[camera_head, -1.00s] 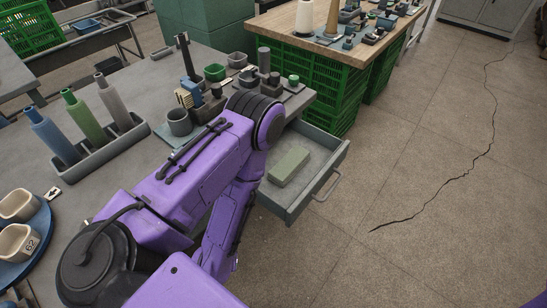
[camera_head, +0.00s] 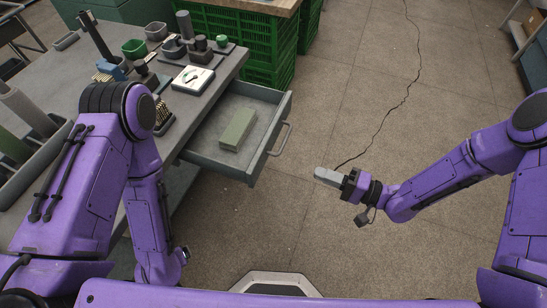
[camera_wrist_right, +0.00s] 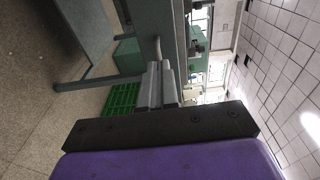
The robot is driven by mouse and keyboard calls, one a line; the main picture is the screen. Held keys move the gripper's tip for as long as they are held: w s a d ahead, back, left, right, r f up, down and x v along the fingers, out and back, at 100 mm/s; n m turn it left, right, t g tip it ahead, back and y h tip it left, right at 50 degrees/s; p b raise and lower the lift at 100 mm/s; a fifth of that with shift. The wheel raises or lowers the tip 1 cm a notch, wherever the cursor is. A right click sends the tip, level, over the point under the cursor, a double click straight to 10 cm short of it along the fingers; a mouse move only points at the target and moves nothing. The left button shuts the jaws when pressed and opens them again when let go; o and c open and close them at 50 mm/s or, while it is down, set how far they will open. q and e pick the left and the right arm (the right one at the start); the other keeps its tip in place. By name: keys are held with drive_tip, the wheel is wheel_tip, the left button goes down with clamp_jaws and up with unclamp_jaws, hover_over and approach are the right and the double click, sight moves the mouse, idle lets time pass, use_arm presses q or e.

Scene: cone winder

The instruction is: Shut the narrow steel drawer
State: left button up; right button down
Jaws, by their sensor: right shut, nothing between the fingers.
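The narrow steel drawer (camera_head: 270,139) stands pulled out from the right side of the grey workbench, with its bar handle (camera_head: 284,139) on the outer front. A grey-green block (camera_head: 238,130) lies inside it. My right gripper (camera_head: 325,175) is shut and empty, to the right of the handle and apart from it, over the floor. Its closed fingers also show in the right wrist view (camera_wrist_right: 159,86). My left arm bends down at the left beside the bench; its gripper cannot be made out.
The workbench top (camera_head: 75,72) carries cups, several dark fixtures and a tray of bobbin-like tubes near my left arm. Green crates (camera_head: 240,42) stand under a wooden table behind the drawer. The cracked floor (camera_head: 350,120) right of the drawer is clear.

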drive_tip(key=g+p, duration=0.1)
approach(263, 155)
drive_tip(key=shift+n+y, duration=0.4)
drive_tip(key=x, duration=0.7)
drive_tip(key=shift+f, duration=0.2)
